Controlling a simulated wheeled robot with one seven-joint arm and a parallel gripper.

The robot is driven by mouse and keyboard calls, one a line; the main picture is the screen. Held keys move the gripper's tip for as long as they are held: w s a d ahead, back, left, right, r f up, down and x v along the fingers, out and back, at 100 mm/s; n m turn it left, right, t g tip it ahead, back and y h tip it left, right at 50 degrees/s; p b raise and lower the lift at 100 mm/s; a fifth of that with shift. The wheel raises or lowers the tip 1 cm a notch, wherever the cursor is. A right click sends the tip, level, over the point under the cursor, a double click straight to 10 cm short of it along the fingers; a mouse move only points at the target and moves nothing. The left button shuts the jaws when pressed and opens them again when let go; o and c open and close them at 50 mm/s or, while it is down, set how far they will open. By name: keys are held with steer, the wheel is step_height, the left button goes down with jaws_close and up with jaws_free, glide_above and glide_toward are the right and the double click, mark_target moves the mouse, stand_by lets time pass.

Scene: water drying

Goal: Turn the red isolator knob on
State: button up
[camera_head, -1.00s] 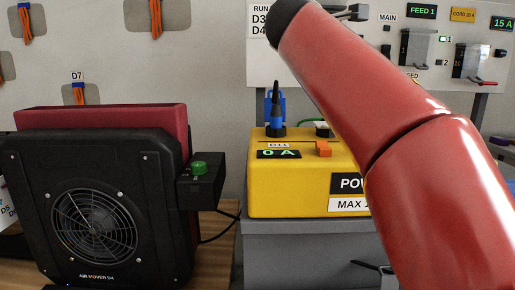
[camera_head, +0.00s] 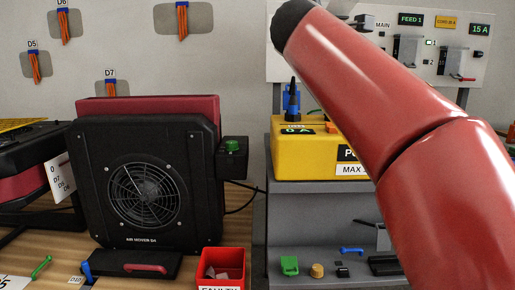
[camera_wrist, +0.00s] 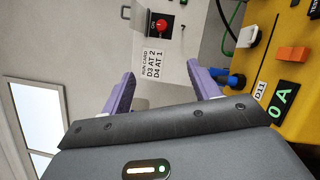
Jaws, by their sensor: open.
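The red isolator knob (camera_wrist: 160,26) shows in the wrist view on a dark mount, near the top of the picture on a pale panel. My gripper (camera_wrist: 163,86) is open and empty, its two purple fingers spread apart. The knob lies beyond the fingers, between their directions and apart from them. In the head view my red arm covers part of the control panel (camera_head: 291,62), and I cannot make out the knob there.
A yellow power box (camera_head: 300,151), reading 0 A in the wrist view, sits on a grey cabinet (camera_head: 320,218). A black air mover (camera_head: 194,190) stands left on the wooden bench. A red bin (camera_head: 232,262) and small coloured parts lie in front.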

steer(key=s+d+f+m+g+y+p, duration=0.1)
steer(key=s+d+f+m+g+y, duration=0.15)
steer(key=s+f+m+g, duration=0.7)
steer(key=s+d+f+t+y+p, duration=0.1)
steer(key=s+d+f+t, duration=0.3)
steer(key=f, duration=1.2)
steer(key=s+a+f+m+g+y, duration=0.3)
steer(key=s+f+m+g, duration=0.4)
steer(key=s+f, duration=0.9)
step_height(320, 180, down, 5)
steer(key=shift+s+a+r+m, duration=0.15)
steer(key=shift+s+a+m, duration=0.25)
steer(key=shift+m, duration=0.25)
steer(key=shift+w, duration=0.1)
steer(key=shift+c, duration=0.4)
